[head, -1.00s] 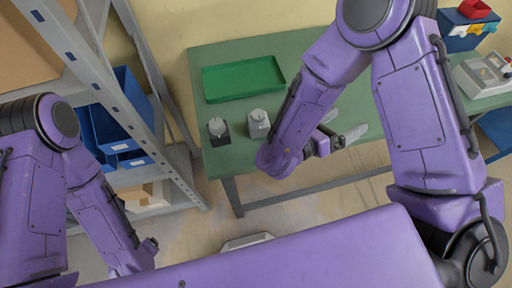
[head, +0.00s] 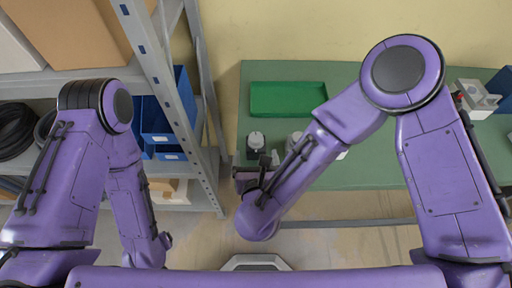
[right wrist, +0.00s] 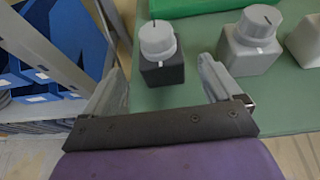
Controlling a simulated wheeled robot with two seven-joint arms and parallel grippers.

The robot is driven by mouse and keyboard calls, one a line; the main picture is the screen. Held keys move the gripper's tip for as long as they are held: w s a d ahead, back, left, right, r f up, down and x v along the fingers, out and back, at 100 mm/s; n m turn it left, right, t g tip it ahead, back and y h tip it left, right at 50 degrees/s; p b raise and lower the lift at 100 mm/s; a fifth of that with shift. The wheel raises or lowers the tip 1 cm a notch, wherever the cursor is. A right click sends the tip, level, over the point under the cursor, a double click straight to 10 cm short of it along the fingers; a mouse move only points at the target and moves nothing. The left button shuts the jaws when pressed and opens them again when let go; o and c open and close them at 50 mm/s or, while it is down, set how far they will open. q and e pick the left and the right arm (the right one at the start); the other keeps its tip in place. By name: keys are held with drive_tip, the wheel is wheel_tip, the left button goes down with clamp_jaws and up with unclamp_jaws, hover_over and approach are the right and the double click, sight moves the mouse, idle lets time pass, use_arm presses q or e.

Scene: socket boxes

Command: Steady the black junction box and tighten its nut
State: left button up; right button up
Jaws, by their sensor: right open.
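The black junction box (head: 256,154) stands upright at the left front of the green table, with a round grey nut (head: 257,139) on top. In the right wrist view the box (right wrist: 163,74) and its slotted nut (right wrist: 157,40) lie ahead of my right gripper (right wrist: 160,68). Its two grey fingers are spread wide, left and right of the box, with nothing held. In the head view my right gripper (head: 262,166) is at the table's front edge, close to the box. My left gripper (head: 166,240) hangs low at left, small and mostly hidden; its jaws are unclear.
A grey box (right wrist: 250,52) with a similar knob stands right of the black one, and another pale object (right wrist: 308,42) beyond it. A green tray (head: 288,86) lies behind. A metal shelf (head: 180,100) with blue bins stands left. The table (head: 380,168) is clear towards the right front.

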drive_tip(key=x, duration=0.8)
drive_tip(key=shift+w, duration=0.1)
drive_tip(key=c, duration=1.1)
use_arm(q)
drive_tip(key=shift+c, duration=1.2)
use_arm(e)
drive_tip(key=shift+c, duration=0.3)
use_arm(q)
drive_tip(key=shift+w+d+f, duration=0.1)
drive_tip(key=shift+w+d, duration=0.15)
drive_tip(key=shift+w, duration=0.05)
drive_tip(key=shift+c, duration=0.9)
wheel_tip(320, 180, up, 35)
drive_tip(key=m+g+h, duration=0.3)
drive_tip(key=m, duration=0.1)
hover_over(256, 137)
use_arm(e)
drive_tip(key=shift+d, duration=0.15)
use_arm(q)
wheel_tip(256, 137, down, 12)
